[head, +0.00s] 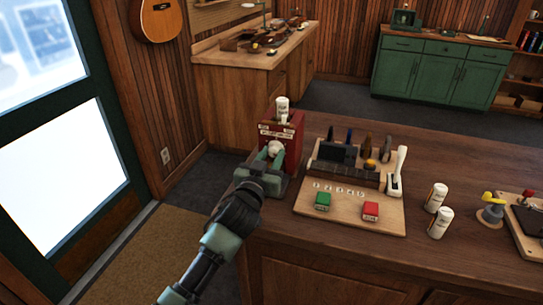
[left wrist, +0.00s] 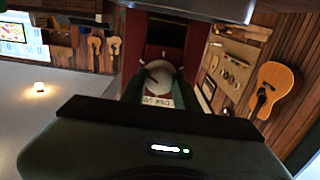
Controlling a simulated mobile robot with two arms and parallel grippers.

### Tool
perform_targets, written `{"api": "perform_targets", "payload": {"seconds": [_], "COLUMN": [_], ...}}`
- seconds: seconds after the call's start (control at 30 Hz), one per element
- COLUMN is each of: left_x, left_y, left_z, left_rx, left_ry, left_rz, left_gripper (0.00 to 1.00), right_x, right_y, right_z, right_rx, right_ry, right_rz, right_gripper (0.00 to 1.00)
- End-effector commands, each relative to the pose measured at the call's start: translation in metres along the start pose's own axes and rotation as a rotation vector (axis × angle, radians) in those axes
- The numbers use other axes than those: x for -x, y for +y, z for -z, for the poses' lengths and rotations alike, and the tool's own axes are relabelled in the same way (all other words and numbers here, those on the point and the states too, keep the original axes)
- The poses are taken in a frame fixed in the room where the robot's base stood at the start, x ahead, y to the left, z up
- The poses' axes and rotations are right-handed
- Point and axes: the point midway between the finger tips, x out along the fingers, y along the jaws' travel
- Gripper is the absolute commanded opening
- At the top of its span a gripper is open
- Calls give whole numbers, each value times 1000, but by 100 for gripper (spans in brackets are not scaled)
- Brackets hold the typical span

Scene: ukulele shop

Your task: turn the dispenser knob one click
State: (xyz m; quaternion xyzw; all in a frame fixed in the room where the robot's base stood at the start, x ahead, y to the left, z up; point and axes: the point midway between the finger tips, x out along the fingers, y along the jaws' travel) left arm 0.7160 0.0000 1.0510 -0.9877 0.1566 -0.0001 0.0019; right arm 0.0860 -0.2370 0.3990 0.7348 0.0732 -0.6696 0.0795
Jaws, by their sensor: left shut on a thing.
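The dispenser is a red box (head: 290,133) with a white label on its front, standing at the left end of the wooden counter. Its pale round knob (head: 275,147) is on the front face. My left gripper (head: 268,158) reaches the front of the dispenser and is shut on the knob. In the left wrist view the knob (left wrist: 159,74) sits between the fingers, with the red front behind it and a small lettered label below it. The fingers and wrist hide part of the dispenser's lower front. My right gripper is in neither view.
A door is at the left. The counter front between the board and the edge is clear.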

Motion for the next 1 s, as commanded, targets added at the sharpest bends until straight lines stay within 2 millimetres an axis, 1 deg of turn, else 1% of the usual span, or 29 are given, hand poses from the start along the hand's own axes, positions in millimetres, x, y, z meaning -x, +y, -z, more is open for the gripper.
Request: {"api": "perform_targets", "payload": {"seconds": [0.03,0.37,0.57,0.77,1.0], "left_x": [-1,-1,-1,-1,-1], "left_y": [-1,-1,-1,-1,-1], "left_z": [3,4,5,6,7], "left_rx": [-2,-22,-69,-190,-411], "left_ry": [4,6,7,8,10], "left_rz": [0,1,1,1,1], "left_gripper": [0,0,0,0,0], "right_x": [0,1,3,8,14], "right_y": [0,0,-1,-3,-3], "right_z": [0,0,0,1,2], "right_rx": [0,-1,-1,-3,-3], "right_ry": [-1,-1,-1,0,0], "right_rz": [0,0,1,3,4], "right_gripper": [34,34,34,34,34]}}
